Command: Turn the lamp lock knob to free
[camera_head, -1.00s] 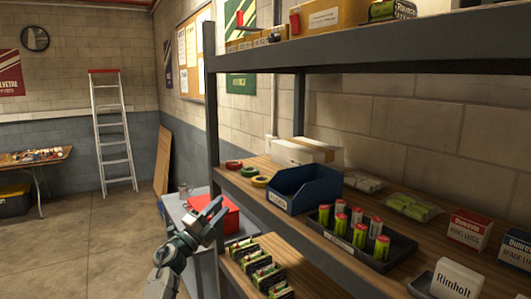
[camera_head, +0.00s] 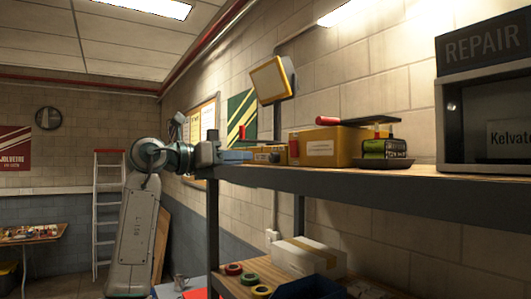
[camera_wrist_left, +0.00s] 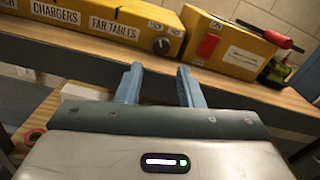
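A long yellow box with white labels (camera_wrist_left: 85,22) stands on the upper shelf in the left wrist view. A round dark knob (camera_wrist_left: 161,45) with a light mark sits at its right end; its label cannot be read. In the head view the yellow box (camera_head: 262,151) shows small, and a square yellow lamp (camera_head: 271,79) is above it. My left gripper (camera_head: 243,155) is raised to upper shelf height. In the wrist view its two blue fingers (camera_wrist_left: 160,84) are apart with nothing between them, short of the knob and not touching it. My right gripper is not in view.
A yellow case (camera_wrist_left: 226,46) with a red part stands right of the knob, with a red-handled tool on top. A dark cabinet marked REPAIR (camera_head: 487,105) is at the far right. Tape rolls (camera_head: 247,279) lie below.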

